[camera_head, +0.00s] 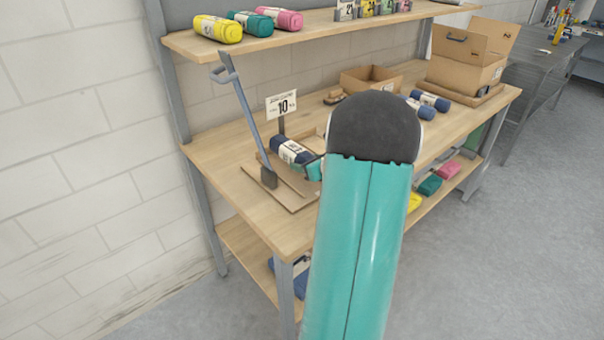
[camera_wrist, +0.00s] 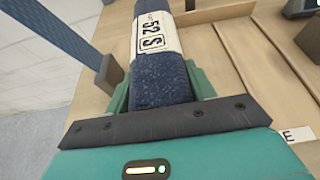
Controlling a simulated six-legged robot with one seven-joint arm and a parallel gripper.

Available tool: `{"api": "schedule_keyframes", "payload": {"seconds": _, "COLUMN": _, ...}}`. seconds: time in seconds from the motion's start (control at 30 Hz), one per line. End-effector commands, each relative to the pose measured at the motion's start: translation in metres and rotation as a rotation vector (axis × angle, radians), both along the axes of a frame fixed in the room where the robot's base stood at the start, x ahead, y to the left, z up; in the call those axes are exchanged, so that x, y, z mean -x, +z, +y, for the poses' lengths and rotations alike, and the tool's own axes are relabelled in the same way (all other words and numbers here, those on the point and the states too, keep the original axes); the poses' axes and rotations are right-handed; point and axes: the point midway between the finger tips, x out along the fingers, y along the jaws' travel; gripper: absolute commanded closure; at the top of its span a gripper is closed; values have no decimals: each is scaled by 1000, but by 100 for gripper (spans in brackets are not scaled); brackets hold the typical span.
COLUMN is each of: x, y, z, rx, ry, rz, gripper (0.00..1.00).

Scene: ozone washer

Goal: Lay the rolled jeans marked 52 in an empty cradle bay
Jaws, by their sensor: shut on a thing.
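The rolled jeans marked 52 (camera_wrist: 158,38) are a dark blue roll with a white label band, pointing away from me in the wrist view. My gripper (camera_wrist: 160,88) is shut on the roll, with a teal finger on each side. In the head view the roll (camera_head: 290,150) shows beside my arm, over a light wooden board or cradle (camera_head: 283,193) on the workbench. I cannot tell whether the roll touches the wood. My arm hides most of the gripper and the area to its right, so I cannot make out the cradle bays.
Two dark blue rolls (camera_head: 430,101) lie farther right, near an open cardboard box (camera_head: 465,70). Coloured rolls sit on the upper shelf (camera_head: 330,24).

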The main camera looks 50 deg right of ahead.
Motion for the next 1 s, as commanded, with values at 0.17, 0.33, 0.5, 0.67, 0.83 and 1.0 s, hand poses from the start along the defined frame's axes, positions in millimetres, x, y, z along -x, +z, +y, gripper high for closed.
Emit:
{"api": "schedule_keyframes", "payload": {"seconds": 0.17, "x": -11, "y": -13, "z": 3, "rx": -1, "ry": 0, "rz": -1, "gripper": 79}}
{"api": "schedule_keyframes", "payload": {"seconds": 0.33, "x": -12, "y": -38, "z": 2, "rx": -1, "ry": -1, "rz": 0, "gripper": 79}}
{"api": "schedule_keyframes", "payload": {"seconds": 0.5, "x": -13, "y": -44, "z": 3, "rx": 3, "ry": -1, "rz": -2, "gripper": 79}}
{"api": "schedule_keyframes", "payload": {"seconds": 0.67, "x": -12, "y": -44, "z": 2, "rx": 3, "ry": -1, "rz": -1, "gripper": 79}}
{"api": "schedule_keyframes", "payload": {"seconds": 0.83, "x": -12, "y": -48, "z": 3, "rx": 2, "ry": 0, "rz": 0, "gripper": 42}}
{"api": "schedule_keyframes", "payload": {"seconds": 1.0, "x": -12, "y": -48, "z": 3, "rx": 3, "ry": -1, "rz": 1, "gripper": 24}}
